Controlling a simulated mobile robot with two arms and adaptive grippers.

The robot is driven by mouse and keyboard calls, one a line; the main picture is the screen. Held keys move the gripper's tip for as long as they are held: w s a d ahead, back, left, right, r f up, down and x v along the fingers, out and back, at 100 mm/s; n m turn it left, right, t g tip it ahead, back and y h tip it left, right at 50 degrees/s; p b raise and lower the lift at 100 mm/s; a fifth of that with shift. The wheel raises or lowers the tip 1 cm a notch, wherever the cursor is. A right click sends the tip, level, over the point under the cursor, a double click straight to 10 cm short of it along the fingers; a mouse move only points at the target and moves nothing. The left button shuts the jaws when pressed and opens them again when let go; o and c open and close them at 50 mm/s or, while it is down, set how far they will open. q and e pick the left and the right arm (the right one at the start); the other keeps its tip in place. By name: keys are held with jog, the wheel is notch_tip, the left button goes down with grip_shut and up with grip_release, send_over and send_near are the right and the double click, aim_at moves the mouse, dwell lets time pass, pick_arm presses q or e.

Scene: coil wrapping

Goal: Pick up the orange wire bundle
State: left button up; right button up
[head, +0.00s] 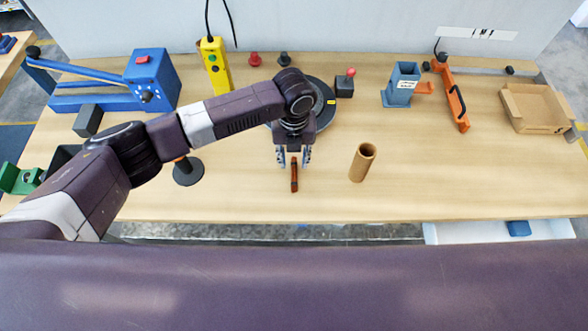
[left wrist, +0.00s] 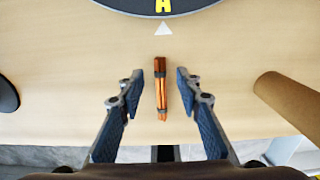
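The orange wire bundle (head: 294,175) lies on the wooden table, a short dark-banded orange stick pointing toward the front edge. In the left wrist view the bundle (left wrist: 160,88) sits between the two fingers, with a gap on each side. My left gripper (head: 293,160) is open above the bundle's far end, fingers pointing down at it. Its fingers also show in the left wrist view (left wrist: 158,80), apart and empty. I cannot tell the exact height of the fingertips over the table. My right gripper is not in view.
A brown cardboard tube (head: 362,163) stands to the right of the bundle. A dark round turntable (head: 318,101) lies behind the gripper. A black-based stand (head: 187,173) is to the left. The table's front edge (head: 330,219) is close.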

pick_arm(q)
jog(key=shift+f, duration=0.45)
grip_shut()
jog(key=shift+r, duration=0.1)
